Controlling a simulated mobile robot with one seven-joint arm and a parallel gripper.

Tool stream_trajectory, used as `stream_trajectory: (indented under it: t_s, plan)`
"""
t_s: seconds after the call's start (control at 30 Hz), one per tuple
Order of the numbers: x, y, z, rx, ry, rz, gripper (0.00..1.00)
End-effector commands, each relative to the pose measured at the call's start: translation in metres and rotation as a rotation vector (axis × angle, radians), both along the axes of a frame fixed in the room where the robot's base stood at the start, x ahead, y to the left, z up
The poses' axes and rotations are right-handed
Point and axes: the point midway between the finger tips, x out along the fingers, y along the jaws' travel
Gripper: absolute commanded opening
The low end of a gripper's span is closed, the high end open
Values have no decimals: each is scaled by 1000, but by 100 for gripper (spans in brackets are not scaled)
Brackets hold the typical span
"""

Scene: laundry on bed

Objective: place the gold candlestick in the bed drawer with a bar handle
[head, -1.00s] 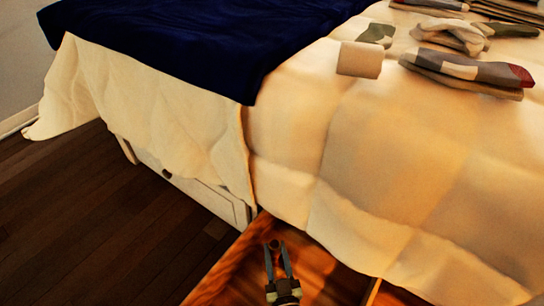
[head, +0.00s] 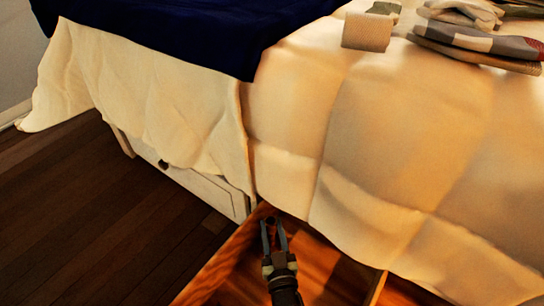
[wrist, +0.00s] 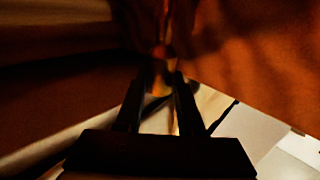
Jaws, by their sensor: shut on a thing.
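My gripper (head: 273,222) is over the far left corner of an open wooden drawer (head: 325,268) that sticks out from under the bed. Its fingers are shut on the gold candlestick, of which only a small dark brown end (head: 270,217) shows between the tips. In the dark wrist view the candlestick (wrist: 161,66) is a thin golden shape between the fingertips. I cannot tell whether it touches the drawer. The front of this drawer and any bar handle are out of view.
A white closed drawer with a round dark knob (head: 163,164) is in the bed frame at left. The quilt (head: 380,150) hangs down to the open drawer's back edge. A divider (head: 377,287) stands inside the drawer. Folded clothes (head: 475,42) and a beige block (head: 367,31) lie on the bed.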

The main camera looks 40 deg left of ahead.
Motion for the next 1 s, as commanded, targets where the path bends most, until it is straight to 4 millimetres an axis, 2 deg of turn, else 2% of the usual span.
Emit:
stream_trajectory:
  t_s: [0.37,0.4,0.53,0.83,1.0]
  plan:
    - [0,0,-8,1,-2,0,0]
    - [0,0,-9,-1,-1,0,45]
    - [0,0,-9,-1,-1,0,68]
    - [0,0,-7,0,0,0,68]
    - [0,0,8,1,-1,0,68]
